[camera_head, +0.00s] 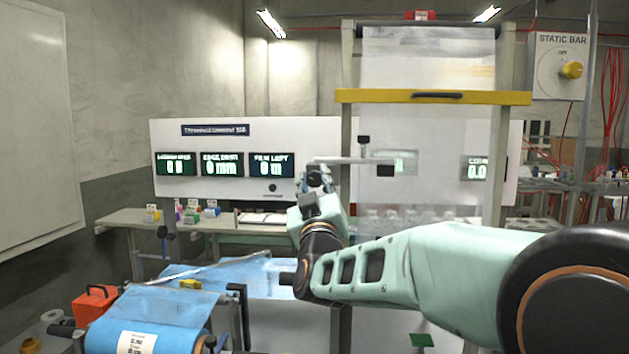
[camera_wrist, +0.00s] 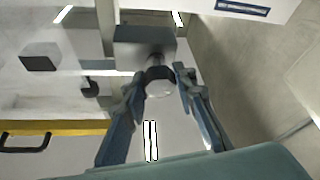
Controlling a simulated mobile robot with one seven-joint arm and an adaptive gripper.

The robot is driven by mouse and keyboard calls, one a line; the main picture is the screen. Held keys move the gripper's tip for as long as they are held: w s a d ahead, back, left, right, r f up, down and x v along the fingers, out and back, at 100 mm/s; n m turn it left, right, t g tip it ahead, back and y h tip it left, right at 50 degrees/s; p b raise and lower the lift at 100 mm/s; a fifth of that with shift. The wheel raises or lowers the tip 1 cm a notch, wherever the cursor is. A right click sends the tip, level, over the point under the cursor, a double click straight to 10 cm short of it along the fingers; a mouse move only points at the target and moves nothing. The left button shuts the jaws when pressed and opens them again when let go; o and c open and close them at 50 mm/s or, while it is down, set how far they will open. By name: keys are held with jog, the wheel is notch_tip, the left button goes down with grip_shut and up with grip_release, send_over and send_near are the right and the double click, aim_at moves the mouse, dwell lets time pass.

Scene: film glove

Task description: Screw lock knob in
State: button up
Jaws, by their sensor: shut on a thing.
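The lock knob (camera_wrist: 160,82) shows in the wrist view as a short, round grey piece on a dark stem below a grey block (camera_wrist: 142,42). My gripper (camera_wrist: 158,75) has one finger on each side of the knob and is shut on it. In the head view my gripper (camera_head: 318,178) is raised in front of the white panel, at the left end of a pale horizontal bar (camera_head: 345,161). The knob cannot be made out there, and the wrist hides part of that area.
A yellow crossbar (camera_head: 432,97) with a black handle spans the clear guard. Display screens (camera_head: 222,165) sit on the panel behind. Blue film (camera_head: 160,312) and a red box (camera_head: 94,304) lie low at the left. Another dark block (camera_wrist: 38,62) shows in the wrist view.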

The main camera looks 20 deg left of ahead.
jog(key=shift+f+m+b, duration=0.15)
jog(key=shift+m+b, duration=0.25)
jog(key=shift+b, duration=0.1)
jog(key=shift+f+m+t+h+b, duration=0.1)
jog(key=shift+m+t+h+b, duration=0.3)
jog(key=shift+m+h+b, duration=0.4)
jog(key=m+h+b, duration=0.1)
jog(key=m+b, duration=0.1)
jog(key=m, duration=0.2)
jog(key=shift+t+h+b, duration=0.3)
jog(key=shift+h, duration=0.1)
jog(key=m+h+b, duration=0.1)
jog(key=m, duration=0.3)
jog(key=shift+h, duration=0.4)
jog(key=m+h, duration=0.1)
jog(key=m, duration=0.2)
jog(key=m+h, duration=0.2)
jog(key=m, duration=0.1)
jog(key=shift+r+m+h, duration=0.2)
jog(key=shift+m+h, duration=0.1)
jog(key=o, duration=1.2)
jog(key=shift+s, duration=0.1)
